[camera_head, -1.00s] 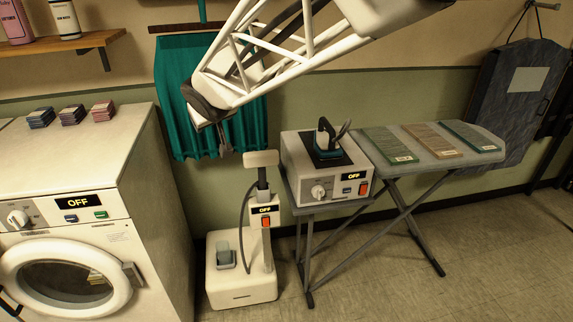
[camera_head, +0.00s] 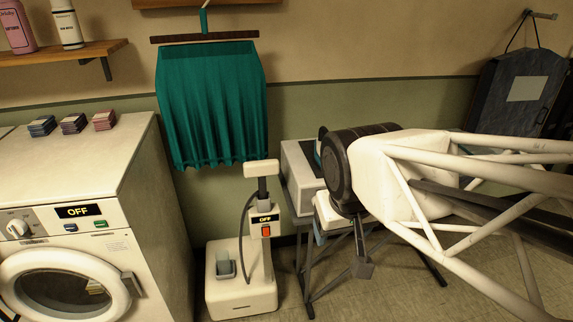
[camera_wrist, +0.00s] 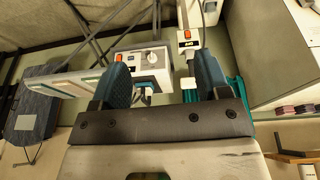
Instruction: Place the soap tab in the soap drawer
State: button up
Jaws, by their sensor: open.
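Three small stacks of tabs stand in a row on top of the washing machine (camera_head: 60,172): a blue stack (camera_head: 42,126), a dark purple stack (camera_head: 73,123) and a pink stack (camera_head: 104,120). I cannot tell which holds the soap tab. The stacks also show in the wrist view (camera_wrist: 295,110). No open soap drawer shows on the washer's front panel. My gripper (camera_head: 355,262) hangs in front of the ironing station, well right of the washer. In the wrist view my gripper (camera_wrist: 160,80) has its two fingers apart, with nothing between them.
A white steamer (camera_head: 240,290) with an OFF display stands on the floor beside the washer. A teal cloth (camera_head: 210,100) hangs on the wall. The iron's base unit (camera_head: 298,165) is partly behind my arm. A shelf with bottles (camera_head: 66,25) is at upper left.

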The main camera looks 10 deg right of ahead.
jog(key=s, duration=0.1)
jog(key=s+f, duration=0.1)
jog(key=s, duration=0.1)
jog(key=shift+s+d+g, duration=0.1)
jog(key=shift+d+g, duration=0.1)
jog(key=shift+g, duration=0.1)
jog(key=shift+c, duration=0.3)
dwell(1.0)
